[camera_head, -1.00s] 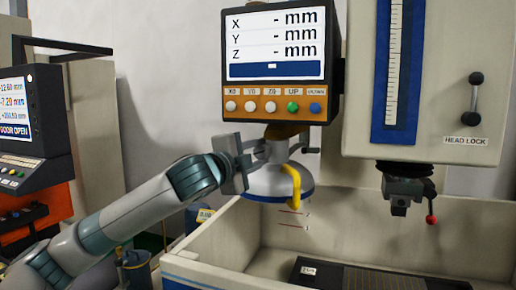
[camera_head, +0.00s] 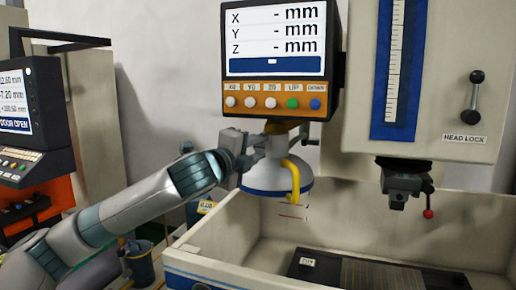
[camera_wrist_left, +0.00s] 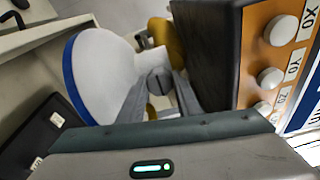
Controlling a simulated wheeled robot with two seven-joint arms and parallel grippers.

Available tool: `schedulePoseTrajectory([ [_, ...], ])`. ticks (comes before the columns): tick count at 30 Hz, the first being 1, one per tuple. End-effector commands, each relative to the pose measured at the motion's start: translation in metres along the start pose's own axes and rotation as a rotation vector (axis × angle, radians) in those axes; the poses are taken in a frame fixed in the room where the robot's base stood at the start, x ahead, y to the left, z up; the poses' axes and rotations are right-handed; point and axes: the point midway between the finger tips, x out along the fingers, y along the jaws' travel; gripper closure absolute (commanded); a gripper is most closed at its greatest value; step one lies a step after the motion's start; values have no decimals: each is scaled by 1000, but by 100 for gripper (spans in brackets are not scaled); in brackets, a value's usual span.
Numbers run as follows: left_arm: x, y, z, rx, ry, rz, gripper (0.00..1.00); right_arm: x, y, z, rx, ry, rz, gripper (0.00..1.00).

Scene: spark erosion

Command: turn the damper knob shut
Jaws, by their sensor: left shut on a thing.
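A white, blue-rimmed extraction hood (camera_head: 276,178) hangs under the display box, with a yellow bent pipe (camera_head: 292,180) on its right side. It also shows in the left wrist view (camera_wrist_left: 105,75). My left gripper (camera_head: 262,146) reaches in from the left, just above the hood and below the display. In the left wrist view, its fingers (camera_wrist_left: 158,88) are shut on the small round grey damper knob (camera_wrist_left: 158,78), which has a line across its face. In the head view the knob is hidden by the gripper. My right gripper is not in view.
The display box (camera_head: 277,95) with its button row sits close above the gripper. The white tank wall (camera_head: 240,235) lies below the hood. A machine head (camera_head: 425,90) with a red-tipped lever (camera_head: 428,213) stands to the right. A control panel is at far left.

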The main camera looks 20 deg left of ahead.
Motion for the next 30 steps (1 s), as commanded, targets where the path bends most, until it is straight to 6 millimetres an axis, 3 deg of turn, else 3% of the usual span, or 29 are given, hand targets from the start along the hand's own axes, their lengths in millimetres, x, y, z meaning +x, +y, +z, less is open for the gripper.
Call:
schedulePoseTrajectory([
  [1, 0, 1, -1, 1, 1, 2, 92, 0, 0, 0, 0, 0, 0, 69],
  [2, 0, 1, -1, 1, 1, 2, 67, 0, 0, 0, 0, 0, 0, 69],
  [4, 0, 1, -1, 1, 1, 2, 50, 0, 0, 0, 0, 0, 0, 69],
  [19, -7, 2, -1, -1, 1, 0, 50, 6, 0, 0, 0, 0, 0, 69],
  [25, -30, 4, -1, 1, 0, 0, 50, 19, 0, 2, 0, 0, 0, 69],
  [30, -62, 5, -1, 2, 0, -3, 50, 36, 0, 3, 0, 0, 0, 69],
])
